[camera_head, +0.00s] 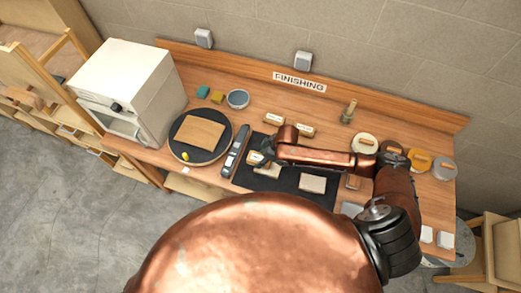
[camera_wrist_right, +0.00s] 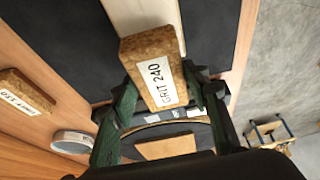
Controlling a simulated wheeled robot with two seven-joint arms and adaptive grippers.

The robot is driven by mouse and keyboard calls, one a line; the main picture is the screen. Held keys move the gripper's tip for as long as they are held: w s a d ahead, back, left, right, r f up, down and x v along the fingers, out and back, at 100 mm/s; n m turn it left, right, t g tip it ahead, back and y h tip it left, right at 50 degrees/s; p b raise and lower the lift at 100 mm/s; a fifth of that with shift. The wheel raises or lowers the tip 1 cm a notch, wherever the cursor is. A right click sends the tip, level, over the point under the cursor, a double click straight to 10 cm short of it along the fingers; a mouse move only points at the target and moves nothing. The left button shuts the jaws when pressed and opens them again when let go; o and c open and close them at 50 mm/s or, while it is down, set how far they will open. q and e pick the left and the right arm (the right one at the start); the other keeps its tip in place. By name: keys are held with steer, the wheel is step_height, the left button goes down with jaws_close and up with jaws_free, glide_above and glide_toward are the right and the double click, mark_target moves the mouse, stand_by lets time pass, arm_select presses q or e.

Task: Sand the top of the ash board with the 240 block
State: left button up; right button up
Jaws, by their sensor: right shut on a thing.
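My right gripper (camera_head: 264,157) reaches in from the right over the black mat. It is shut on the 240 block (camera_wrist_right: 160,65), a brown cork block with a white "GRIT 240" label, in the right wrist view. A pale board (camera_wrist_right: 143,14) lies on the mat just beyond the block. The block overlaps its near end in that view, and I cannot tell whether they touch. In the head view the board (camera_head: 268,171) is partly hidden by the gripper. A tan board (camera_head: 199,133) lies on a round black turntable (camera_head: 180,152). My left gripper is not in view.
A block marked 150 (camera_wrist_right: 22,92) lies on the bench, left of the mat (camera_head: 312,198). A small pale piece (camera_head: 312,183) lies on the mat's right part. A white oven-like box (camera_head: 130,85) stands at the left. Several round tins (camera_head: 364,143) stand at the right.

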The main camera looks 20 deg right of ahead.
step_height(320, 180, up, 2)
steer(key=shift+s+p, duration=0.1)
steer(key=shift+p, duration=0.65)
steer(key=shift+r+p, duration=0.7)
steer(key=shift+p, duration=0.05)
steer(key=shift+r, duration=0.2)
steer(key=shift+r+b, duration=0.3)
steer(key=shift+r, duration=0.45)
